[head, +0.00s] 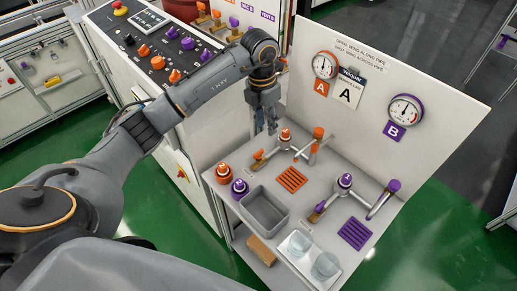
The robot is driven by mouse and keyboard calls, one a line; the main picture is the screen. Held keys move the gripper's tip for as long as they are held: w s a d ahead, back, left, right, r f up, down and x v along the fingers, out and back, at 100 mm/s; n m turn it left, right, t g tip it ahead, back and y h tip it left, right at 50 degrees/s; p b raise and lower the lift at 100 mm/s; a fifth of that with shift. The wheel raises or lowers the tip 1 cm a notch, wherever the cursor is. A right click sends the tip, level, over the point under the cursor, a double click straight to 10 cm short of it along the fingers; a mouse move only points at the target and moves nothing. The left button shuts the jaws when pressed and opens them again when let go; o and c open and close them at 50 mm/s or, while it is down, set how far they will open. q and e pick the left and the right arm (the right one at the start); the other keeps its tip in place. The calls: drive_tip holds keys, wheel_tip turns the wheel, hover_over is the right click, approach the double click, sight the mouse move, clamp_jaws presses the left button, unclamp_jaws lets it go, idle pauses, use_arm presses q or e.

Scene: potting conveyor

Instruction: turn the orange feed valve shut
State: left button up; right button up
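The orange feed fitting stands at the back of the grey bench. It has a grey pipe with an orange-capped valve (285,137), an orange-topped outlet (318,134) at its right and a small orange and brass piece (258,157) at its left end. I cannot tell clearly how its wing lies to the pipe. My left gripper (266,129) points down, just above and left of the orange-capped valve, apart from it as far as I can see. Its fingers look slightly apart, with nothing between them. My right gripper is not in view.
A similar purple valve (345,182) stands front right. The gauge panel (400,70) rises behind; a knobbed control console (160,50) stands left.

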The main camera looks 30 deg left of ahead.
sight(259, 152)
use_arm(q)
drive_tip(key=shift+y, duration=0.5)
drive_tip(key=f+p, duration=0.1)
drive_tip(key=f, duration=0.3)
drive_tip(key=a+f+p, duration=0.1)
drive_tip(key=f, duration=0.4)
drive_tip(key=a+f+p, duration=0.1)
drive_tip(key=f, duration=0.3)
drive_tip(key=shift+s+f, duration=0.1)
drive_tip(key=shift+f, duration=0.05)
clamp_jaws()
